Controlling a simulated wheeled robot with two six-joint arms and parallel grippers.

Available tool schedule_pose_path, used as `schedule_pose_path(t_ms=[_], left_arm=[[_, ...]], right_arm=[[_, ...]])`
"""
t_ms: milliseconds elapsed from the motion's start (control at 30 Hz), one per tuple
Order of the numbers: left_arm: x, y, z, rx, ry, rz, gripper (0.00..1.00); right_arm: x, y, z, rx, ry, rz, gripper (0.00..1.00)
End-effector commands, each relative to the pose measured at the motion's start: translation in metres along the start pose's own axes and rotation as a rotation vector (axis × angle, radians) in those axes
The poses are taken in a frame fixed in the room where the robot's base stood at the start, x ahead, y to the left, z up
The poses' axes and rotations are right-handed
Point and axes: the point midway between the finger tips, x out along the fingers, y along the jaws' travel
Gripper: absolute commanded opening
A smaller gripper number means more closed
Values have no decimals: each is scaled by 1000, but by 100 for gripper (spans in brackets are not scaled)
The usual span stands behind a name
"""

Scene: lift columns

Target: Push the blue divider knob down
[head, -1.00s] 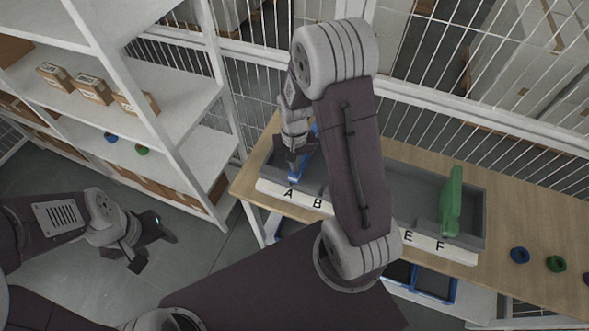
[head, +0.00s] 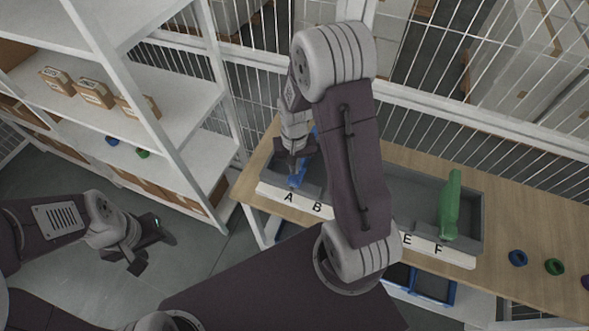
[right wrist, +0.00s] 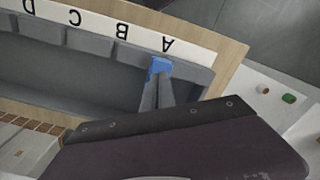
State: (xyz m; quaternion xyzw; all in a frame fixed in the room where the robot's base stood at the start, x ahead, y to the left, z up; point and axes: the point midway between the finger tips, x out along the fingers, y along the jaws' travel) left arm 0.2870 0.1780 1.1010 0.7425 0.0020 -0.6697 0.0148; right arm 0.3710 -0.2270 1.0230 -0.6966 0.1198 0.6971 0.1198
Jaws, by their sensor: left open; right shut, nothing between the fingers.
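The blue divider (head: 298,177) stands in the grey tray (head: 409,187) on the wooden bench, behind letter A of the white label strip. My right gripper (head: 293,163) is shut and empty, pointing down at the blue divider and partly covering it. In the right wrist view the blue knob (right wrist: 160,65) shows just beyond the closed fingertips (right wrist: 158,80); whether they touch cannot be told. A green divider (head: 451,205) stands tall near letter F. My left gripper (head: 152,248) is open and empty, over the floor at the left. My right arm hides the tray's middle.
Blue (head: 517,258) and green (head: 555,267) rings lie on the bench (head: 535,215) at the right. A white shelf (head: 175,105) with small boxes stands at the left. A wire fence runs behind the bench. Blue bins (head: 433,285) sit below it.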

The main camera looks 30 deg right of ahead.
Motion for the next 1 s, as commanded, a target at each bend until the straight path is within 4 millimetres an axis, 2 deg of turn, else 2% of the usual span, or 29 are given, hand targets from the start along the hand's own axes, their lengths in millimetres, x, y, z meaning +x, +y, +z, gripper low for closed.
schedule_pose_path(t_ms=[33,500,1000], left_arm=[[-13,0,-1,0,0,0,55],[-65,1,-7,0,0,0,55],[-63,1,-6,0,0,0,55]], right_arm=[[-14,0,0,0,0,0,0],[-70,0,0,0,0,0,0],[-68,0,0,0,0,0,0]])
